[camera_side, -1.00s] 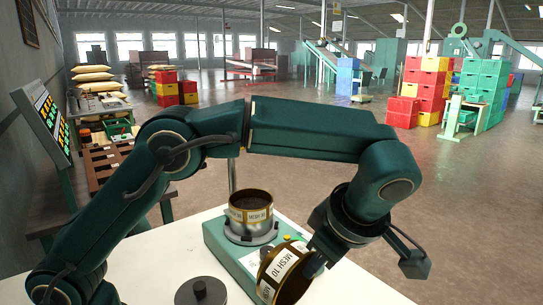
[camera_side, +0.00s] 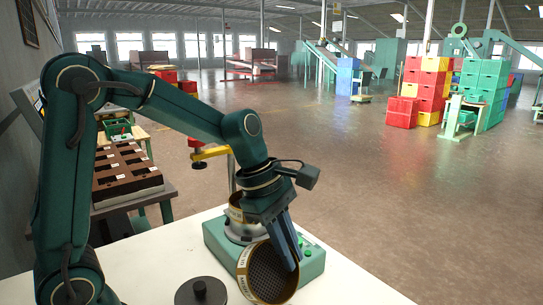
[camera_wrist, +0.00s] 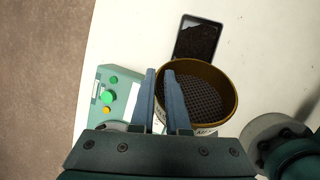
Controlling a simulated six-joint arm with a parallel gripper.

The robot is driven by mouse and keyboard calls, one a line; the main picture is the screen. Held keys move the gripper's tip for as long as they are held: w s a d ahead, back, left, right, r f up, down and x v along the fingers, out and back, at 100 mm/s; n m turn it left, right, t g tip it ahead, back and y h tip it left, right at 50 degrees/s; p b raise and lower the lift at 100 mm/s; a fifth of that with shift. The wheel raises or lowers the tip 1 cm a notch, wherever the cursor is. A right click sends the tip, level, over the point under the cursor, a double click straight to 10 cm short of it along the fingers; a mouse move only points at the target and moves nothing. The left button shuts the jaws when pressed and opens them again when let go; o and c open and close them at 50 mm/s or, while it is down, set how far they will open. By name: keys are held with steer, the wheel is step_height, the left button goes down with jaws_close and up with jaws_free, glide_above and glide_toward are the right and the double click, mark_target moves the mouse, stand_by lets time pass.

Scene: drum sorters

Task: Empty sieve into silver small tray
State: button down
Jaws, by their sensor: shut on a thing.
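My gripper (camera_side: 283,243) is shut on the wall of a brass-rimmed sieve (camera_side: 262,281), which is strongly tilted in the side view with its mesh facing the camera. In the wrist view the sieve (camera_wrist: 232,88) lies right of my fingers (camera_wrist: 159,74), and its mesh looks bare. A small rectangular tray with a thin grey rim (camera_wrist: 178,40) lies just beyond the sieve in the wrist view. It holds dark grains. The tray does not show in the side view.
A green shaker base (camera_side: 313,262) with buttons stands behind the held sieve, carrying another brass-rimmed vessel (camera_side: 234,212). A dark round lid with a knob (camera_side: 200,293) lies at the front of the white table (camera_side: 345,290). A brown compartment rack (camera_side: 125,172) stands at left.

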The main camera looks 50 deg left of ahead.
steer(key=a+h, duration=0.1)
steer(key=a+f+h, duration=0.1)
steer(key=h, duration=0.1)
steer(key=shift+s+f, duration=0.15)
steer(key=shift+f, duration=0.05)
steer(key=a+h, duration=0.1)
steer(key=a+r+h, duration=0.1)
steer(key=a+t+h, duration=0.1)
steer(key=a, duration=0.1)
steer(key=shift+s+r+n+h, duration=0.2)
steer(key=shift+r+n+h, duration=0.1)
steer(key=shift+n, duration=0.1)
steer(key=a+r+t+h, duration=0.1)
steer(key=a+r+h, duration=0.2)
steer(key=r, duration=1)
steer(key=shift+s+a+h, duration=0.2)
steer(key=shift+s+h, duration=0.1)
steer(key=shift+h, duration=0.1)
steer(key=shift+r, duration=2)
